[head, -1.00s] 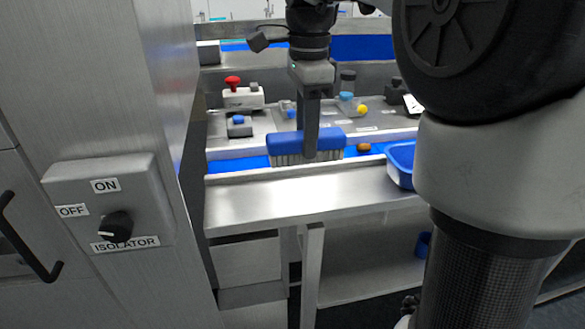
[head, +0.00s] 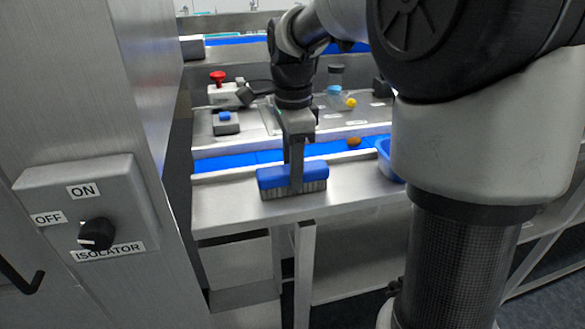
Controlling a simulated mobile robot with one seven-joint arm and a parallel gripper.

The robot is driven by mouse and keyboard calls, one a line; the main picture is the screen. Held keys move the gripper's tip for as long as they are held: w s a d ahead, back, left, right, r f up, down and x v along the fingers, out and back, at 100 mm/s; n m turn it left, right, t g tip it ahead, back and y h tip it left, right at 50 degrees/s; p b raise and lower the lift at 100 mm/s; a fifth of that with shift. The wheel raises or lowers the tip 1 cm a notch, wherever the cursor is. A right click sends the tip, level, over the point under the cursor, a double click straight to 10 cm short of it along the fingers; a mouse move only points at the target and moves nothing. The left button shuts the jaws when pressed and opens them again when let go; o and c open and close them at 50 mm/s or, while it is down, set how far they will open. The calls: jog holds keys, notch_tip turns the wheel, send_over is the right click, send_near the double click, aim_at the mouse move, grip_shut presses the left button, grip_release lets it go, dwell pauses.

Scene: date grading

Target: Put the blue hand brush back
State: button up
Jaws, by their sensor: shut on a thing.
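The blue hand brush (head: 272,178) has a blue block on top and grey bristles pointing down. My gripper (head: 296,188) is shut on the brush around the middle of its block. The brush is over the front steel ledge (head: 225,210), in front of the blue belt (head: 222,163). I cannot tell whether the bristles touch the ledge. The far finger is hidden behind the brush and near finger.
A red emergency button (head: 218,77) and a blue-button box (head: 226,122) stand behind. An isolator panel (head: 90,205) is at the left.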

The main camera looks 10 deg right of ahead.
jog(key=shift+f, duration=0.25)
jog(key=o, duration=1)
jog(key=shift+r, duration=0.1)
jog(key=shift+c, duration=0.2)
jog(key=shift+r, duration=0.1)
